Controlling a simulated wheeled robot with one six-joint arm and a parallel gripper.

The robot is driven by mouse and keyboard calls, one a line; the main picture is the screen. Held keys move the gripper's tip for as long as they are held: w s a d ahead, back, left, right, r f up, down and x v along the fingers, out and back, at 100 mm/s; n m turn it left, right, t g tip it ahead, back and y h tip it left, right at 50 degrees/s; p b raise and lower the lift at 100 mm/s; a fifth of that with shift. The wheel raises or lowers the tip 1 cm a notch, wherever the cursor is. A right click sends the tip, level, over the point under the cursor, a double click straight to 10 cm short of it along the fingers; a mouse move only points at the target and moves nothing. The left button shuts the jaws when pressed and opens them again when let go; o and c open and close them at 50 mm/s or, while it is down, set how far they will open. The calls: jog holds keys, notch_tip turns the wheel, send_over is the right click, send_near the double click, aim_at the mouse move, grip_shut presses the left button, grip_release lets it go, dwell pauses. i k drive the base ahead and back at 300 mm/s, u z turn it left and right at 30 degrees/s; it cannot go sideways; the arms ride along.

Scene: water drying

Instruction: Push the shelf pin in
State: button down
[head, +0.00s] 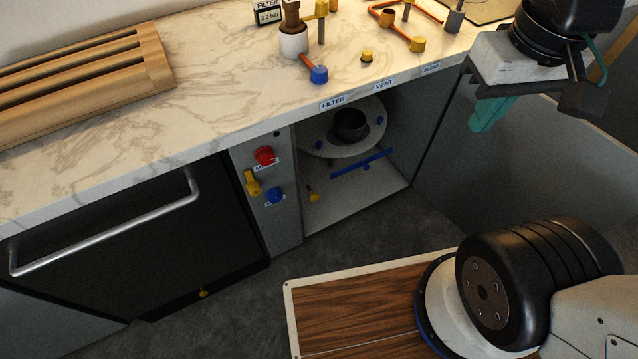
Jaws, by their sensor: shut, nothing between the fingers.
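No part is labelled as the shelf pin, and I cannot tell for certain which one it is. A small yellow pin (312,195) sticks out low at the left side of the open cabinet, tilted. How deep it sits is too small to tell. A round pale shelf (322,142) in the cabinet bears a black bowl (350,125) and small blue knobs (380,120). A blue bar (361,163) lies below its front edge. My gripper (480,122), with teal fingers, is shut and empty. It points down at the upper right, right of the cabinet opening and apart from the pin.
The left cabinet panel carries a red knob (264,155), a yellow valve (252,184) and a blue knob (275,196). The marble counter (215,110) above holds pipe fittings and a wooden rack (85,80). A black door with a metal handle (110,226) is at left.

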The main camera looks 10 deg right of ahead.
aim_at(314, 197)
jog(key=u, duration=2)
jog(key=k, duration=0.4)
jog(key=z, duration=1.95)
